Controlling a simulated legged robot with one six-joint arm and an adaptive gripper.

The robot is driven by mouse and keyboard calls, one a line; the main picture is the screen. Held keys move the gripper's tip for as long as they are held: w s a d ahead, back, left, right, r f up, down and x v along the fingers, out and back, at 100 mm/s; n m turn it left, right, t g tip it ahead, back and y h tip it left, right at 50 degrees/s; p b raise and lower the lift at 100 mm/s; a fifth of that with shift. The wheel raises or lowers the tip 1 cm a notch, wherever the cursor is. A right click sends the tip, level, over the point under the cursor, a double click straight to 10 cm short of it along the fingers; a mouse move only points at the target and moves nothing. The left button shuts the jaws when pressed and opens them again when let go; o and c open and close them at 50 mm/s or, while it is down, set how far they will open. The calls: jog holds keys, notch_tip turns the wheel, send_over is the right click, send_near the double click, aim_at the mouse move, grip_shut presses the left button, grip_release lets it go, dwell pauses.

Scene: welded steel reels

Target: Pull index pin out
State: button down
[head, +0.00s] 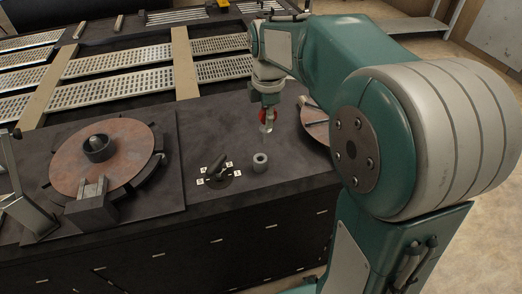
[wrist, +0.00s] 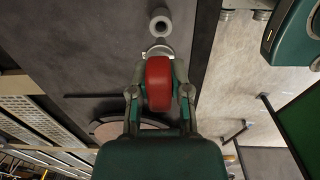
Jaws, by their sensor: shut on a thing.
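The index pin has a red knob and a short pale metal shank. In the head view the pin (head: 267,127) hangs upright below my gripper (head: 267,108), apart from the grey hollow socket (head: 260,162) on the dark bench. In the wrist view my gripper (wrist: 159,85) is shut on the red knob of the index pin (wrist: 158,80), with one finger on each side. The metal shank shows just beyond the knob, and the socket (wrist: 160,24) lies past it with its open bore visible. The lower tip is hard to make out in the wrist view.
A black lever selector (head: 215,168) with white labels stands left of the socket. A copper-coloured reel disc (head: 72,170) with a dark hub sits further left. Another disc (head: 314,112) is partly hidden behind my arm. Perforated metal strips (head: 115,62) lie behind the bench.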

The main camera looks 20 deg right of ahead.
jog(key=shift+d+r, duration=0.15)
jog(key=shift+r, duration=1)
